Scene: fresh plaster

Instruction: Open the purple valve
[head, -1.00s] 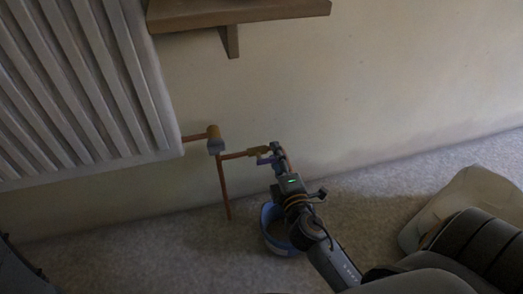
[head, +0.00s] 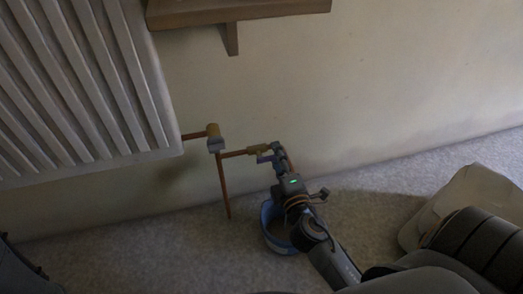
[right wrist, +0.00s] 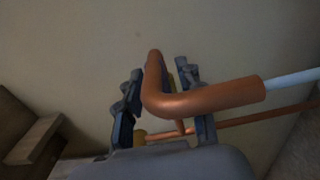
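A brass valve (head: 258,149) sits on a thin copper pipe beside the radiator, low against the wall. A small purple handle (head: 264,158) shows just below it, close to my right gripper's fingers. My right gripper (head: 277,153) reaches up from the lower right to the pipe's right end. In the right wrist view, my right gripper (right wrist: 160,105) has its two dark fingers apart, with a bent copper pipe (right wrist: 205,98) crossing in front of the gap. Whether a finger touches the handle cannot be told; the handle is not clear in that view. My left gripper is not in view.
A white radiator (head: 80,85) hangs at left, with a second valve (head: 214,138) with a pale lavender-grey part beside it. A wooden shelf (head: 235,12) is above. A blue bucket (head: 268,238) stands beneath my right gripper. A pale sack-like object (head: 475,185) lies at right on the carpet.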

